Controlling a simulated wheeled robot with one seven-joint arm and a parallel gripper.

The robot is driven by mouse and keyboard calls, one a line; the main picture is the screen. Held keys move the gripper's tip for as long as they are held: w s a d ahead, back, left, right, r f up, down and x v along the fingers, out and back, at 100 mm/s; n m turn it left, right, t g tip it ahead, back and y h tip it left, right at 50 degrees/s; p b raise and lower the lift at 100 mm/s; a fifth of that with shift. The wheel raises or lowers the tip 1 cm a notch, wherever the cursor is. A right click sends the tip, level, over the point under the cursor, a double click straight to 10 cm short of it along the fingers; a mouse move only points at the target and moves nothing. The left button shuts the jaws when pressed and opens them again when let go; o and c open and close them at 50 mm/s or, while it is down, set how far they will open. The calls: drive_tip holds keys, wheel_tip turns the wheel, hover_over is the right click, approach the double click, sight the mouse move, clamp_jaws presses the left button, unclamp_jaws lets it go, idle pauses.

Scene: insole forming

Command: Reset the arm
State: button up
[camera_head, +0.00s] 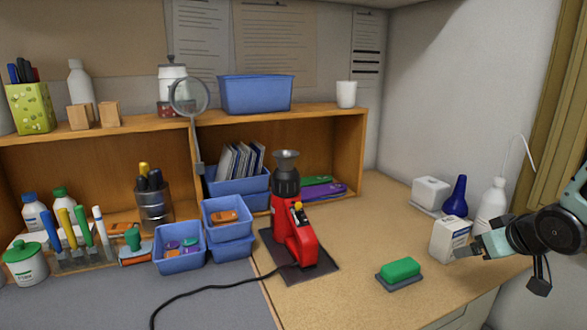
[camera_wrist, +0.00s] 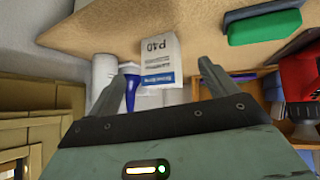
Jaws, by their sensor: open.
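My gripper (camera_head: 470,252) is at the right of the head view, over the right side of the wooden worktop, with its arm reaching in from the right edge. In the wrist view my gripper (camera_wrist: 167,78) shows two fingers spread apart with nothing held between them. A white box (camera_head: 450,239) with printing stands on the worktop close behind the fingertips in the head view. In the wrist view the box (camera_wrist: 160,58), marked "P40", appears between the fingers, farther off. I cannot tell the exact gap between fingers and box.
A green block on a grey base (camera_head: 399,270) lies left of my gripper. A red machine (camera_head: 293,232) with a black cable stands mid-table. A blue bottle (camera_head: 456,197), a white bottle (camera_head: 492,207) and a white dispenser (camera_head: 431,193) stand near the right wall. The worktop (camera_head: 385,225) between is clear.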

drive_tip(key=s+a+r+n+g+y, duration=0.1)
drive_tip(key=s+a+n+g, duration=0.5)
drive_tip(key=s+a, duration=2)
drive_tip(key=a+r+g, duration=0.1)
drive_tip(key=a+g, duration=0.1)
drive_tip(key=g, duration=0.1)
drive_tip(key=shift+a, duration=0.15)
